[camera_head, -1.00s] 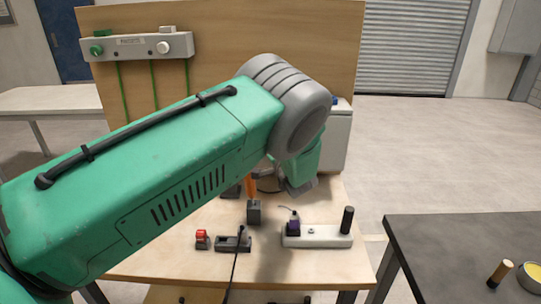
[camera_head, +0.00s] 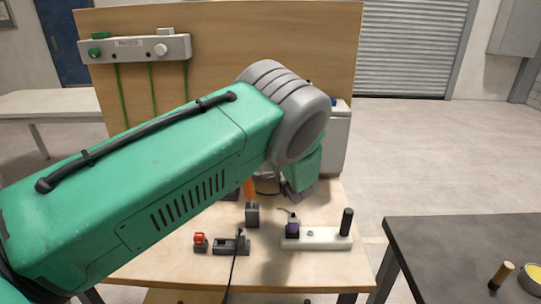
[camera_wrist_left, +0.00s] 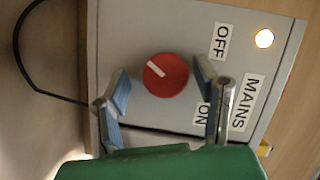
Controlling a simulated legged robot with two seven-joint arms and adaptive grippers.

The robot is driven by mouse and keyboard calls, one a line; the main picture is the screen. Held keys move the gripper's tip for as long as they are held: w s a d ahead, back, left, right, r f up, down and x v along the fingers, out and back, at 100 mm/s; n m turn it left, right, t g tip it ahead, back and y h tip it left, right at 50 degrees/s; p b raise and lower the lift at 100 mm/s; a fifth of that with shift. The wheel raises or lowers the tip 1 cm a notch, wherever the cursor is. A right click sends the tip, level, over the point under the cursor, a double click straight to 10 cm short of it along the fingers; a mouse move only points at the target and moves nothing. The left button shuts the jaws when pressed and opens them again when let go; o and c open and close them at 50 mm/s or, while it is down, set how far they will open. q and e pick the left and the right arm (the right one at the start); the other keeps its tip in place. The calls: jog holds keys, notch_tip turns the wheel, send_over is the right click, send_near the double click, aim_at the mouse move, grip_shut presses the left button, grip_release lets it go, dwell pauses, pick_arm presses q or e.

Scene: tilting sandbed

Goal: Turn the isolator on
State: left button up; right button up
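In the left wrist view, the isolator is a grey box (camera_wrist_left: 130,30) with a round red knob (camera_wrist_left: 166,75). A white mark on the knob runs from near its centre toward the upper left of the picture. The OFF label (camera_wrist_left: 219,42) lies right and above the knob, the ON label (camera_wrist_left: 202,114) right and below, and the MAINS label (camera_wrist_left: 244,102) farther right. A lamp (camera_wrist_left: 264,38) glows in the corner. My left gripper (camera_wrist_left: 162,74) is open, one finger on each side of the knob; contact is unclear. In the head view, my arm hides the knob.
The bench holds a red-topped part (camera_head: 200,242), a dark block with a cable (camera_head: 231,246), an orange-handled block (camera_head: 252,215) and a white strip with a black peg (camera_head: 318,240). A dark table (camera_head: 465,250) stands right. Open floor lies behind it.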

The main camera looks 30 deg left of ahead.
pick_arm(q)
jog(key=shift+r, duration=0.1)
jog(key=shift+s+d, duration=0.1)
jog(key=v, duration=1.2)
jog(key=shift+f, duration=0.2)
